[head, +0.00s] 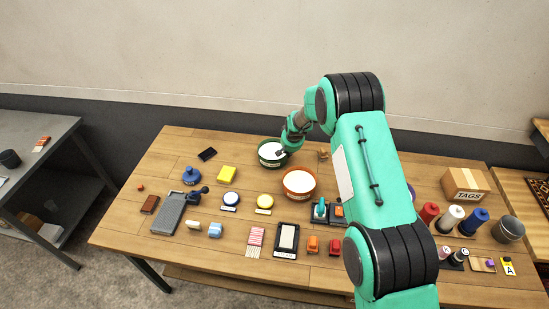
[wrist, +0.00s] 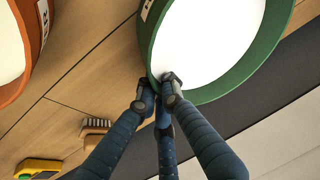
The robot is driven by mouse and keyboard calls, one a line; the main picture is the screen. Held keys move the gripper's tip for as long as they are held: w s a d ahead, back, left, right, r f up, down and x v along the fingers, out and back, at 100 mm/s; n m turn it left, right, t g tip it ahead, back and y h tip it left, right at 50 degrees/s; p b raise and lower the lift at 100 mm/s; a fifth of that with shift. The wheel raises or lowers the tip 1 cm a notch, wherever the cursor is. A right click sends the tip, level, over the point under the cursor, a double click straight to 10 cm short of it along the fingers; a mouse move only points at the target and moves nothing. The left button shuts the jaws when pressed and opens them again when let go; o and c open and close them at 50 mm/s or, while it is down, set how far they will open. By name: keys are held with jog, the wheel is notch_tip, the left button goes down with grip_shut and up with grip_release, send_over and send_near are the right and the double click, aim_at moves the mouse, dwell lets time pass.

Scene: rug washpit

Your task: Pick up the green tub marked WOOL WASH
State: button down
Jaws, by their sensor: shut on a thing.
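The green tub (head: 262,158) stands at the back middle of the wooden table, with white contents and a pale label on its front. In the wrist view the green tub (wrist: 274,38) fills the upper right, its label partly cut off. My gripper (head: 283,152) is at the tub's right rim in the head view. In the wrist view my gripper (wrist: 161,82) has its dark fingers closed together on the tub's near wall. An orange tub (head: 299,196) stands just in front and to the right, and its edge (wrist: 38,55) shows in the wrist view.
A brush (wrist: 97,126) and a yellow-green item (wrist: 38,168) lie near my fingers. A TAGS box (head: 466,184) and several spools are at the right. The wall is behind the table.

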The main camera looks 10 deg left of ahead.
jog(key=shift+r, duration=0.15)
notch_tip(320, 180, up, 10)
dwell(0.8)
